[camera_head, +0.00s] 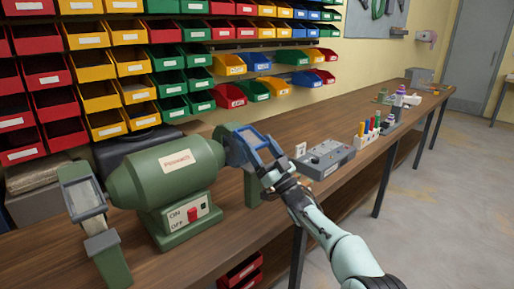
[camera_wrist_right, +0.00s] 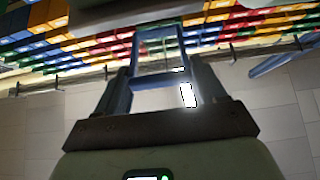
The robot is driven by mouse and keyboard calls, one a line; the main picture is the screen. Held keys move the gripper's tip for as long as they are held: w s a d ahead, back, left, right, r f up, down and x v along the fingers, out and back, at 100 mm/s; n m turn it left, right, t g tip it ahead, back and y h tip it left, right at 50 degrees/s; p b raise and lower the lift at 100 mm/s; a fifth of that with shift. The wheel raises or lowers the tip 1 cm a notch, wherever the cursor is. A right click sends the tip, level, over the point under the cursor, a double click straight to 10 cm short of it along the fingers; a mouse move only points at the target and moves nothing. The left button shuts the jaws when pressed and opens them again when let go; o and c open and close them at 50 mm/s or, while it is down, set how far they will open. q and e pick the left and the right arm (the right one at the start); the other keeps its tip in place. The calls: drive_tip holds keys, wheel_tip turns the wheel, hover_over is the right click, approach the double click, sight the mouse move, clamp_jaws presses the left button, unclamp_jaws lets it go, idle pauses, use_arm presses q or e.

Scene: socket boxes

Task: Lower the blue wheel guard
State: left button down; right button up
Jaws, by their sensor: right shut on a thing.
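The green bench grinder (camera_head: 165,185) stands on the wooden workbench, with an ON/OFF switch on its base. The blue wheel guard (camera_head: 242,139) is a framed clear shield at the grinder's right end, tilted. My right gripper (camera_head: 268,170) reaches it from the lower right and is shut on it. In the right wrist view, the blue frame (camera_wrist_right: 160,82) lies between the fingers of my right gripper (camera_wrist_right: 160,88); the exact contact is hard to make out. A grey guard (camera_head: 83,194) sits at the grinder's left end. My left gripper is not in view.
A grey box (camera_head: 325,158) stands on the bench right of the guard. Several coloured tools (camera_head: 372,128) stand farther along. Rows of coloured bins (camera_head: 130,60) hang behind. A dark case (camera_head: 125,145) stands behind the grinder. The floor on the right is clear.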

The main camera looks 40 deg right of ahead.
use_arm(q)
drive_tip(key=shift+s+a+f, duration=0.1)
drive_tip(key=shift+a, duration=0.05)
use_arm(e)
drive_tip(key=shift+w+f, duration=0.2)
drive_tip(key=shift+f, duration=0.15)
drive_tip(key=shift+r, duration=0.15)
drive_tip(key=shift+c, duration=0.2)
drive_tip(key=o, duration=1.5)
drive_tip(key=shift+w+a, duration=0.1)
drive_tip(key=shift+w, duration=0.1)
drive_tip(key=shift+s, duration=0.1)
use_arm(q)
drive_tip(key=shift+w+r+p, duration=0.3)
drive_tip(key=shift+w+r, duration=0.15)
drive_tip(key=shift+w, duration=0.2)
use_arm(e)
drive_tip(key=v, duration=1.3)
drive_tip(key=shift+s, duration=0.2)
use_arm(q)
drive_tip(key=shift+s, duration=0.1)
